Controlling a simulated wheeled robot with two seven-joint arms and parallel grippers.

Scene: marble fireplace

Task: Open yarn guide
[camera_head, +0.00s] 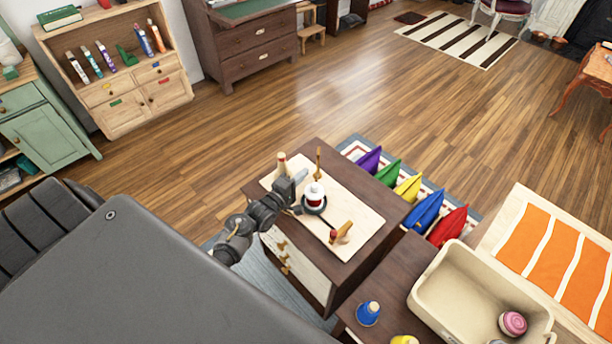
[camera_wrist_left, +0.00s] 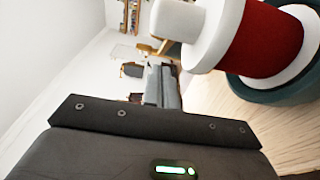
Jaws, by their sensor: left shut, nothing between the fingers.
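A light wooden board (camera_head: 360,217) lies on a dark brown cabinet. On it a red and white spool (camera_head: 314,193) stands in a dark round holder (camera_head: 315,207). I cannot tell which is the yarn guide. My left gripper (camera_head: 300,178) is shut and empty, just left of the spool. My right gripper is out of view.
The cabinet (camera_head: 328,273) has drawers with brass handles. Open wooden floor lies beyond.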

